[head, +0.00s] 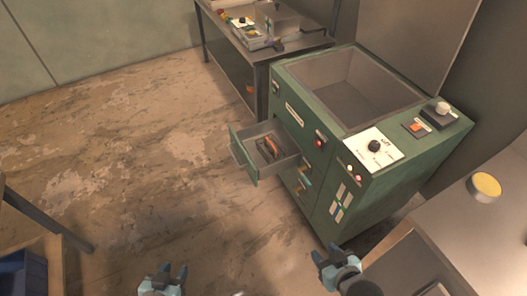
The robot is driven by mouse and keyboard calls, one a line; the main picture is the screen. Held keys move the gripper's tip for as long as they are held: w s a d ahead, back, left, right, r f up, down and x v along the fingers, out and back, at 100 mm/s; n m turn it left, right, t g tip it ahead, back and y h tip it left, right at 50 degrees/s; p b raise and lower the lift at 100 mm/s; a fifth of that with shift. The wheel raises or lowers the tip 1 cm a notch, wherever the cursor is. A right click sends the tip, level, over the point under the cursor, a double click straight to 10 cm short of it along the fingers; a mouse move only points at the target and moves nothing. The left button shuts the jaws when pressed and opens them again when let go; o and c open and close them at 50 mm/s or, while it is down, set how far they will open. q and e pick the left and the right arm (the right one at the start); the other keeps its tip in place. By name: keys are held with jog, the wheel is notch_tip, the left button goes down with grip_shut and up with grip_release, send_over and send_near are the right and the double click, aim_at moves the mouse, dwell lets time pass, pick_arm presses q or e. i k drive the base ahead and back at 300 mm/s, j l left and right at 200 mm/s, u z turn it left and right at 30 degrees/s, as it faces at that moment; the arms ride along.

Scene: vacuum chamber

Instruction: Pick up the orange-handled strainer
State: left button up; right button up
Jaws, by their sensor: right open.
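An orange-handled item (267,148), which looks like the strainer, lies in the pulled-out drawer (243,156) of the green cabinet. It is small in view, and its strainer end cannot be made out clearly against dark shapes in the drawer. My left gripper (172,271) is at the bottom edge, over the floor, with a gap between its fingertips and nothing seen between them. My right gripper (327,255) is open and empty, below and to the right of the drawer in the picture. Both grippers are apart from the drawer.
The green cabinet (352,190) has an open basin on top and knobs at its right. A metal table (232,62) with small items stands behind it. A counter (450,225) with a yellow-topped round object (485,187) is at right. Floor left of the drawer is clear.

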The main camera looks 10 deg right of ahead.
aim_at(270, 147)
jog(key=i+j+z, duration=0.1)
jog(key=i+j, duration=0.15)
jog(key=i+j+z, duration=0.1)
jog(key=j, duration=0.3)
jog(key=i+j+z, duration=0.1)
jog(key=i+j, duration=0.2)
jog(key=i+j+z, duration=0.1)
jog(key=i+j, duration=0.15)
jog(key=j, duration=0.15)
jog(key=i+j+z, duration=0.1)
jog(key=j, duration=0.25)
jog(key=i+j+z, duration=0.2)
jog(key=i+j, duration=0.55)
jog(key=i, duration=0.15)
